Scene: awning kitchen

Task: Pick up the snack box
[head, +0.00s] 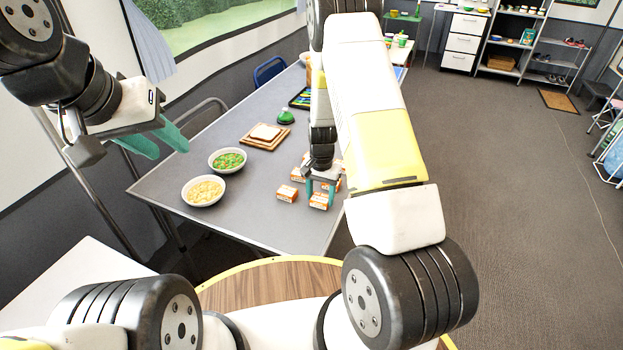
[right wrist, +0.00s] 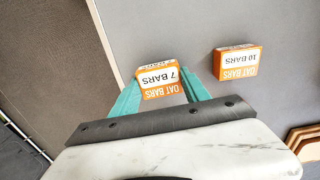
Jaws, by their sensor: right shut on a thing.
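Several small orange and white oat bar snack boxes stand on the grey table. My right gripper (head: 321,190) is shut on the box marked 7 BARS (right wrist: 159,82), with one teal finger on either side of it. In the head view this box (head: 319,202) is near the table's front right edge. I cannot tell whether it still touches the table. Another box, marked 10 BARS (right wrist: 237,64), stands apart to the right in the right wrist view. More boxes are partly hidden behind the gripper. My left gripper (head: 165,142) is open and empty, left of the table.
A bowl of yellow food (head: 203,191), a bowl of green and orange food (head: 227,160), a wooden board with bread (head: 264,136) and a green flask (head: 285,117) stand on the table (head: 240,205). The table's front middle is clear.

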